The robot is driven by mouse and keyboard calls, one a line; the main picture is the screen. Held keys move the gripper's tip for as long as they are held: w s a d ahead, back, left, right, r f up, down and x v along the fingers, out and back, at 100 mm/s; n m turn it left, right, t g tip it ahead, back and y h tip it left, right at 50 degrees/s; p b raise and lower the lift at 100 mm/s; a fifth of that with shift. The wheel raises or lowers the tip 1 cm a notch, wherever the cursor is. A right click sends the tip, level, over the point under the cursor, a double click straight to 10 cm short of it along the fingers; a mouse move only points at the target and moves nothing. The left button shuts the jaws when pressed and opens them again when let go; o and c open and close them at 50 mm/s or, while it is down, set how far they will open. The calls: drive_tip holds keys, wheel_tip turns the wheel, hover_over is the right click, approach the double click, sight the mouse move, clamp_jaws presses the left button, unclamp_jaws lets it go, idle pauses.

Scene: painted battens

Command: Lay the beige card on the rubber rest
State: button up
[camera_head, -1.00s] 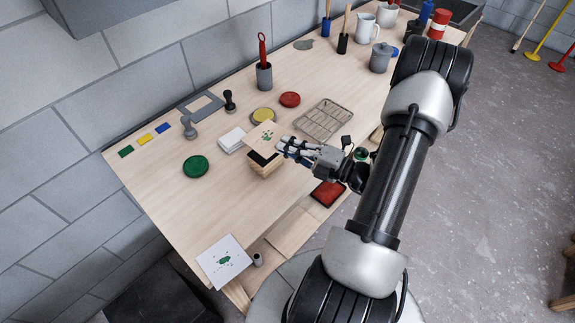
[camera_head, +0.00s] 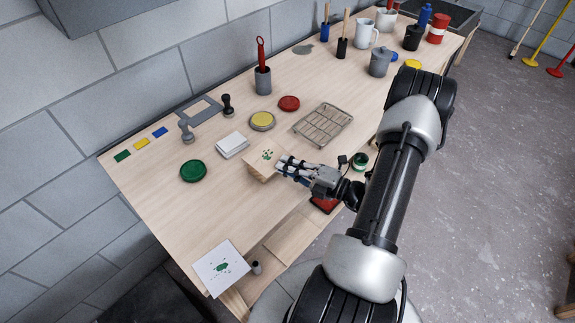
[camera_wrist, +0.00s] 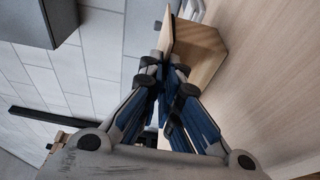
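The beige card (camera_head: 266,156) has green printed marks and lies roughly flat over a wooden block (camera_head: 263,177). It hides the black rubber rest on top of that block. My gripper (camera_head: 283,165) is at the card's right edge, with its fingers closed on that edge. In the wrist view the card (camera_wrist: 167,34) shows edge-on between the fingertips (camera_wrist: 161,66), close along the block (camera_wrist: 203,52). I cannot tell whether the card touches the rest.
A stack of white cards (camera_head: 232,145), a yellow pad (camera_head: 262,121) and a wire rack (camera_head: 323,125) stand around the block. A red pad (camera_head: 325,205) lies below my gripper. A white printed card (camera_head: 221,267) is at the front corner. Bare table lies left of the block.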

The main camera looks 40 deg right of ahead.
drive_tip(key=o, duration=0.5)
drive_tip(key=shift+c, duration=0.2)
drive_tip(key=shift+r, duration=0.25)
drive_tip(key=p+v, duration=0.2)
drive_tip(key=v, duration=1)
